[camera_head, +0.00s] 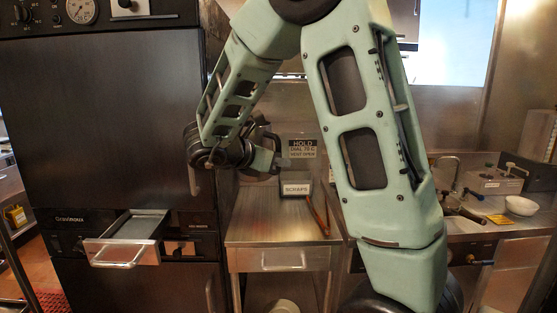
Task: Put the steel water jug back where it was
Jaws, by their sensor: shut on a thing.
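My gripper (270,152) is in the middle left of the picture, at the end of my green arm, with its fingers toward the right. It is in front of the steel back wall, above the steel side table (255,231). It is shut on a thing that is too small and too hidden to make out. I cannot pick out the steel water jug with certainty.
A shallow steel drawer (125,242) stands pulled out of the black oven (110,120) at left. A SCRAPS sign (296,188) and a brown stick-like tool (317,215) are on the side table. The right counter has a tap (447,172), steel box (495,180) and white bowl (520,205).

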